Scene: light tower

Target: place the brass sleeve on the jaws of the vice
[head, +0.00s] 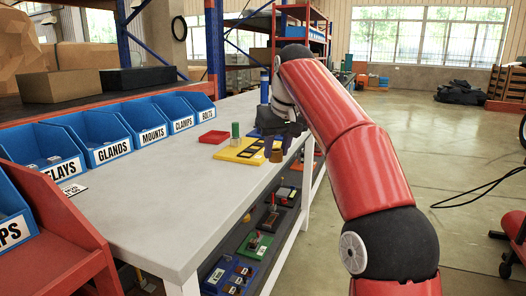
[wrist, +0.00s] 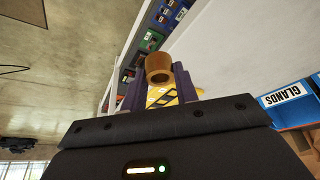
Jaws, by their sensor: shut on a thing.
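The brass sleeve (wrist: 159,68) is a short hollow cylinder, its open end showing in the wrist view. My gripper (wrist: 158,92) is shut on it, with a dark purple finger on each side. In the head view my gripper (head: 270,142) hangs at the right edge of the white bench, beside the yellow plate; the sleeve (head: 276,156) shows small and brownish below the fingers. I cannot make out the vice or its jaws clearly; my gripper and arm cover part of the bench there.
The yellow plate (head: 238,151) has dark slots and a green cylinder (head: 235,130) at its back. Blue labelled bins (head: 103,137) line the bench's left side. Coloured items fill the shelf below.

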